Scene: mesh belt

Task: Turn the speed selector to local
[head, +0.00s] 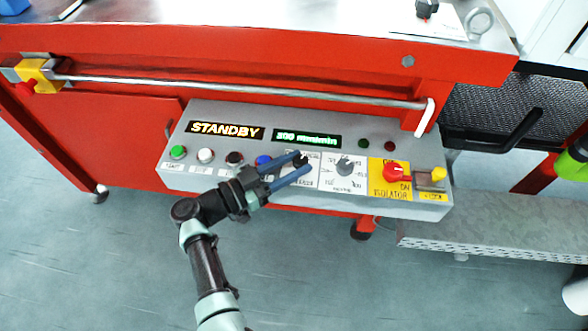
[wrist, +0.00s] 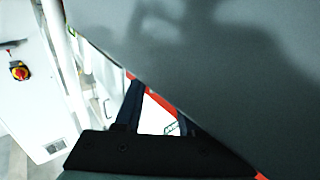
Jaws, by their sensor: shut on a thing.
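The grey control panel (head: 225,112) is on the front of the red machine. My gripper (head: 301,163) reaches it from the lower left, with its two blue fingers on either side of a small black selector knob (head: 299,160). The jaws are shut on this knob; its pointer direction and label are partly hidden by the fingers. A second selector, a grey knob (head: 344,166), sits just right on a white plate; its lettering is too small to read. In the wrist view, my gripper's dark fingers (wrist: 158,100) run under a large grey surface, which hides the knob.
Green, white, black and blue buttons line the panel's left. The display (head: 225,130) reads STANDBY; a green one (head: 307,138) shows a speed. A red isolator switch (head: 393,172) on a yellow plate is at right. A metal rail (head: 240,90) runs above the panel.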

